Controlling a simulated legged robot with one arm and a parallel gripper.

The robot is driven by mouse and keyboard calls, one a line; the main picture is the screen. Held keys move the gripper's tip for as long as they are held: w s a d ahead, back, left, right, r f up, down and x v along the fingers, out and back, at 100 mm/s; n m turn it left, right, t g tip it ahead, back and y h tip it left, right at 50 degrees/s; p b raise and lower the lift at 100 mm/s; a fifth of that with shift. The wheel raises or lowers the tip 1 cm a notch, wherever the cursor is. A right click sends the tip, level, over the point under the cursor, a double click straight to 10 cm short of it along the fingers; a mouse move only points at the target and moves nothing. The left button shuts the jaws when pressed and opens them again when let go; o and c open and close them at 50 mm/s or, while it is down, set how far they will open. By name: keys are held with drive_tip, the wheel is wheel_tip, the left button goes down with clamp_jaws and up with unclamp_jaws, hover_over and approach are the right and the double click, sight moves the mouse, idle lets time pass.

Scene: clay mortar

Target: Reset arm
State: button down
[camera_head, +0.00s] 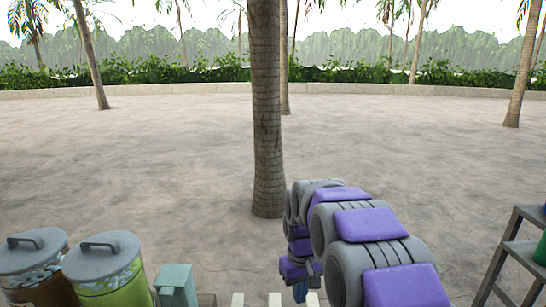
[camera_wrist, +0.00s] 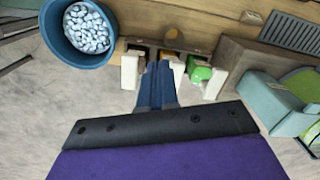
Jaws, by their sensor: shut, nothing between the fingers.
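My arm, grey with purple pads, reaches forward from the lower right in the head view and bends down at its far end. My gripper (camera_wrist: 157,88) shows in the wrist view as two blue fingers lying together, shut and empty.
A blue bucket (camera_wrist: 50,37) of pale pebbles is left of the fingers. A green object (camera_wrist: 200,71) lies between cream posts. Lidded bins (camera_head: 104,257), a teal box (camera_head: 176,284) and a grey stand (camera_head: 514,262) flank my arm. A palm trunk (camera_head: 267,120) stands ahead on open paving.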

drive_tip(key=s+d+f+m+b, duration=0.1)
drive_tip(key=s+d, duration=0.1)
drive_tip(key=s, duration=1)
drive_tip(key=s+d+f+m+b, duration=0.1)
drive_tip(key=s+d, duration=0.2)
drive_tip(key=s, duration=0.9)
drive_tip(key=s+d+f+m+g+b, duration=0.1)
drive_tip(key=s+d+m+b, duration=0.1)
drive_tip(key=s, duration=1)
drive_tip(key=shift+d, duration=0.2)
